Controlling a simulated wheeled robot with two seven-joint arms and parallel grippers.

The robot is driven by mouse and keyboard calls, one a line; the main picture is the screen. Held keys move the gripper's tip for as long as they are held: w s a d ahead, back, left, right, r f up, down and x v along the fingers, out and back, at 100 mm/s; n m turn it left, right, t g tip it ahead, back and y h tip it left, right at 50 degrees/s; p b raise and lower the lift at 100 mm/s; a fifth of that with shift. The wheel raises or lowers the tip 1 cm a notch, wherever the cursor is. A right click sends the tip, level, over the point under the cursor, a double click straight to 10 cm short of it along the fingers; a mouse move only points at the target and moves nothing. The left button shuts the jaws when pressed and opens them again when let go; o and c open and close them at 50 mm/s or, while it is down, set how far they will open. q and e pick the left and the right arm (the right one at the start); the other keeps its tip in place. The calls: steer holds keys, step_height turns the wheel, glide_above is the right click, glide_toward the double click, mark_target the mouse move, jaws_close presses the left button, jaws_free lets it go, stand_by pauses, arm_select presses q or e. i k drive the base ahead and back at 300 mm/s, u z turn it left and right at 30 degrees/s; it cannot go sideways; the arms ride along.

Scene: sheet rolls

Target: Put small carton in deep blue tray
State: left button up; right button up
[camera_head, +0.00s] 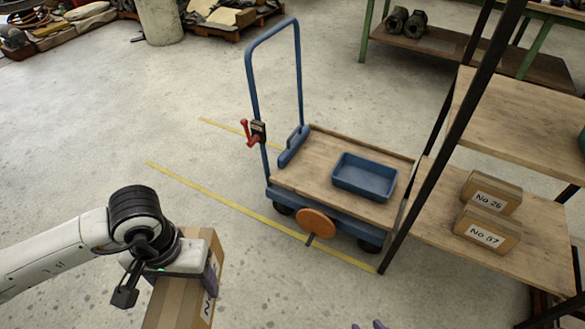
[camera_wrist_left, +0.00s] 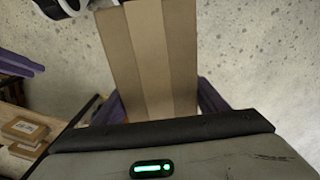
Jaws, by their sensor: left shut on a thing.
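My left gripper (camera_head: 178,272) is shut on a tall brown carton (camera_head: 180,305) with a partly hidden "No" label, at the bottom left of the head view. In the left wrist view, the carton (camera_wrist_left: 155,60) is between the purple fingers of the left gripper (camera_wrist_left: 160,105). A blue tray (camera_head: 364,178) sits empty on the wooden deck of a trolley, to the right of and beyond the held carton. Two purple tips of my right gripper (camera_head: 369,326) just show at the bottom edge; the rest is cut off.
The blue trolley (camera_head: 300,178) has a tall handle at its left and an orange disc (camera_head: 316,222) at its front. Two smaller cartons, No 26 (camera_head: 490,192) and No 37 (camera_head: 487,229), lie on the wooden shelf at right. A dark rack post (camera_head: 450,150) stands beside the trolley. Floor at left is clear.

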mark_target(362, 182)
steer(key=z, duration=1)
steer(key=i, duration=1.65)
